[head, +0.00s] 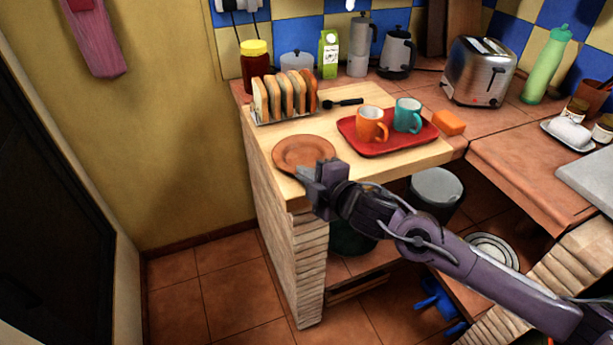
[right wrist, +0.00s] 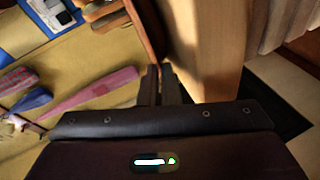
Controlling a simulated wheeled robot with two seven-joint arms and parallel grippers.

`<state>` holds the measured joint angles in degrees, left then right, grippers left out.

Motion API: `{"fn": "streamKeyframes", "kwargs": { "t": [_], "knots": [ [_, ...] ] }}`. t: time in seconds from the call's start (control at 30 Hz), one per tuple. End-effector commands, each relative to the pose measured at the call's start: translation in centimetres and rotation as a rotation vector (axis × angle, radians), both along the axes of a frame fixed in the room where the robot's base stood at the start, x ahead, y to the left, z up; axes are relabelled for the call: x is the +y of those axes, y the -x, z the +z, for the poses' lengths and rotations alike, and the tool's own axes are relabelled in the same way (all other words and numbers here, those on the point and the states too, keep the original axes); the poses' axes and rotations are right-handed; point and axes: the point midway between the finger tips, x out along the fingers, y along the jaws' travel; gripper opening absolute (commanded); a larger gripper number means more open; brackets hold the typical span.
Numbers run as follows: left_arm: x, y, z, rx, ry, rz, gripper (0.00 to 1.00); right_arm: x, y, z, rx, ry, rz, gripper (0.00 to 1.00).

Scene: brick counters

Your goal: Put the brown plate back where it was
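The brown plate (head: 303,152) is flat and round, at the front left corner of the light wooden board in the head view. My right gripper (head: 308,176) is at its near rim, with the fingers close together. In the right wrist view the plate (right wrist: 142,28) shows edge-on as a thin brown strip running into the narrow gap between the fingertips (right wrist: 161,72). The gripper looks shut on the rim. I cannot tell whether the plate rests on the board or is held just above it. My left gripper is not in view.
The wooden board (head: 415,158) also bears a toast rack (head: 285,97) and a red tray (head: 385,149) with an orange mug (head: 371,125) and a teal mug (head: 407,115). A black utensil (head: 343,102) lies behind. An orange block (head: 449,122) is right of the tray.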

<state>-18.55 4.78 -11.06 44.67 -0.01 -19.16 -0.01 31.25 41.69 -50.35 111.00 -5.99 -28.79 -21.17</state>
Motion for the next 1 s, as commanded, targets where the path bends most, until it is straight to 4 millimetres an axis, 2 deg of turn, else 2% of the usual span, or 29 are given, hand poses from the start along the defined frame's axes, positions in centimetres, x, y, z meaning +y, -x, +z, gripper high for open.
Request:
{"fn": "streamKeyframes", "kwargs": {
  "t": [0.43, 0.5, 0.53, 0.83, 1.0],
  "knots": [
    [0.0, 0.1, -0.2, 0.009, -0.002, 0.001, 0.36, 0.0, 0.0, -0.3, -0.004, -0.002, 0.001, 0.00],
    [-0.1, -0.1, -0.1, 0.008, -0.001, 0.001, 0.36, 0.0, 0.0, -0.4, -0.002, 0.000, 0.001, 0.11],
    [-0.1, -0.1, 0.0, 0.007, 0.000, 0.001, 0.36, 0.0, 0.0, -0.4, -0.002, 0.000, 0.001, 0.12],
    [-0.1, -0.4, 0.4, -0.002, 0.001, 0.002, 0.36, 0.0, 0.0, 0.1, -0.002, 0.000, 0.001, 0.12],
    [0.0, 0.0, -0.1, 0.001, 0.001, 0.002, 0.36, -1.5, 2.1, 0.4, -0.001, 0.004, -0.001, 0.12]
  ]
}}
